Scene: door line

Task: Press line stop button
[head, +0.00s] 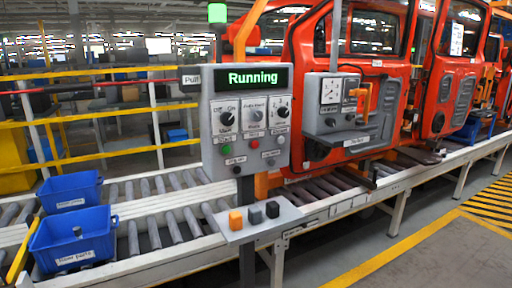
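A grey control panel (246,125) stands on a post in the middle of the head view. Its display (252,78) reads "Running" in green. Under the knobs are a red button (255,143), a green button (227,151) and a dark knob or button (237,170). The small labels are too blurred to read, so I cannot tell which control is marked line stop. A green lamp (217,13) is lit above the panel. Neither of my grippers is in view.
A shelf (262,232) below the panel holds an orange block and two dark blocks. A second grey box (335,115) stands right of the panel. Orange car doors (375,60) and blue bins (75,238) are on the roller conveyor (170,230). Clear floor (440,250) lies at lower right.

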